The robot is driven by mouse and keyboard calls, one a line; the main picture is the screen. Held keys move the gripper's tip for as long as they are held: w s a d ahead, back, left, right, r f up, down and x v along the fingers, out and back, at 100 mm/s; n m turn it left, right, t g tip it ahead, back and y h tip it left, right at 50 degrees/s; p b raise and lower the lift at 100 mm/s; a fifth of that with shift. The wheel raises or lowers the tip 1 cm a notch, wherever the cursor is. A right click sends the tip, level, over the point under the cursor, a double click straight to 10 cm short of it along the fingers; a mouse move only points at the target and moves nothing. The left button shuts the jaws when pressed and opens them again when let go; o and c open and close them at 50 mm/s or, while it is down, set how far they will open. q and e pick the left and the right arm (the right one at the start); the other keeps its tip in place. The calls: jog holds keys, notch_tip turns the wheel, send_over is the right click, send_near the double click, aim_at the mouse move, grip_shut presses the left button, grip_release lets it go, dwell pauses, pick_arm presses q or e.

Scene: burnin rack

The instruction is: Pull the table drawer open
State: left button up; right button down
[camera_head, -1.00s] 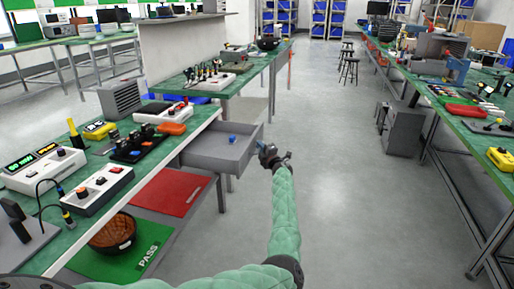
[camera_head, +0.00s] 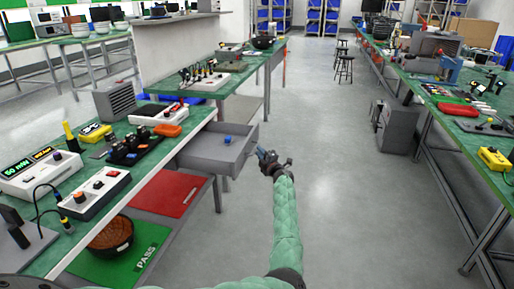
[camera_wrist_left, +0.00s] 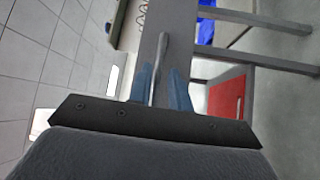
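My left gripper (camera_head: 262,157) is just in front of the drawer's front panel, at handle height. In the left wrist view the drawer front (camera_wrist_left: 180,35) is ahead, and the thin metal handle (camera_wrist_left: 157,65) lies between the two blue fingers (camera_wrist_left: 161,88). The fingers stand apart, with a gap beside the handle. My right gripper is not in view.
The green-topped table (camera_head: 165,165) holds test boxes and other devices. A red mat (camera_head: 168,190) and a bowl (camera_head: 110,236) lie on the shelf below. Another bench (camera_head: 480,145) runs along the right. The floor (camera_head: 340,190) between them is clear.

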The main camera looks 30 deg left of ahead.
pick_arm(q)
jog(key=p+v, duration=0.1)
jog(key=v, duration=0.2)
jog(key=shift+s+d+f, duration=0.15)
jog(key=shift+d, duration=0.05)
